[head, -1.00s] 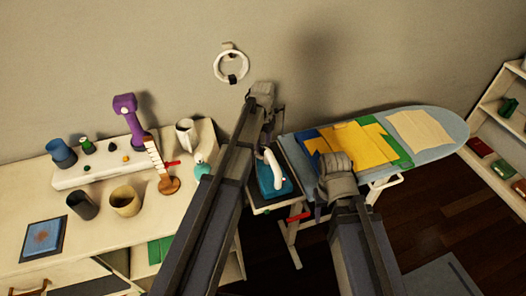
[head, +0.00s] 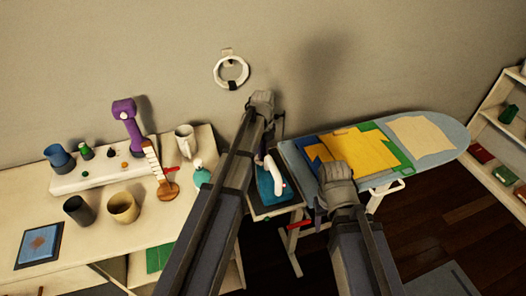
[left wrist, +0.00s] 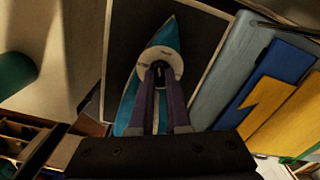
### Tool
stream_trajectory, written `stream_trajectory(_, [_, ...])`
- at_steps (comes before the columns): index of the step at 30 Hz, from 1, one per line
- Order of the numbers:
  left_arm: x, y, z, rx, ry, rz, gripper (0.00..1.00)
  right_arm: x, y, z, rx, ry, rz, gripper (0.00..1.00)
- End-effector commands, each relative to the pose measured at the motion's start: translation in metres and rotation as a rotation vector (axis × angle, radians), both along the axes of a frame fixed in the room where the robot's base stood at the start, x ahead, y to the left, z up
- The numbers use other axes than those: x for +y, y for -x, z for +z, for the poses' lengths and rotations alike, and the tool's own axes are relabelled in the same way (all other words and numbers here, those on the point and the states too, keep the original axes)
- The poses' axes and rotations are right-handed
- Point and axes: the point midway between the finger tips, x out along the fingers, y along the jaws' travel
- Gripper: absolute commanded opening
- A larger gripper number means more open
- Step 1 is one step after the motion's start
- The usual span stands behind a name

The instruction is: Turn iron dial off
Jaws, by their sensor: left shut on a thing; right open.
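The teal iron (head: 268,188) with a white handle (head: 275,172) rests on the dark rest at the left end of the ironing board, partly hidden by my left arm in the head view. In the left wrist view the iron (left wrist: 129,118) lies below my left gripper (left wrist: 160,72), whose fingers are closed on the small dark dial (left wrist: 159,76) in the iron's round pale top. The dial's setting cannot be read. In the head view my left gripper's (head: 263,105) fingertips are hidden. My right gripper (head: 336,178) is open and empty, over the board's left part.
The ironing board (head: 452,134) holds yellow, blue and green folded cloth (head: 362,150) and a cream cloth (head: 421,136). A white table (head: 110,240) at left carries cups, a purple device (head: 128,122) and a bottle. A shelf (head: 497,105) stands at right.

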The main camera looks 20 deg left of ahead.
Motion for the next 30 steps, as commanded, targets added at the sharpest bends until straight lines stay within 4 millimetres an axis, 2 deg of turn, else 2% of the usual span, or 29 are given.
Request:
stream_trajectory(10, [0.0001,0.0001,-0.0001,0.000,0.000,0.006,0.00,0.0000,0.0000,-0.0001,0.000,0.000,0.000,0.50])
stream_trajectory(16, [0.0000,0.0001,-0.0001,0.000,0.000,0.068,0.00,0.0000,0.0000,-0.0001,0.000,0.000,0.000,0.50])
stream_trajectory(30, [0.0000,0.0001,-0.0001,0.000,0.000,0.467,0.00,0.0000,0.0000,-0.0001,0.000,0.000,0.000,0.50])
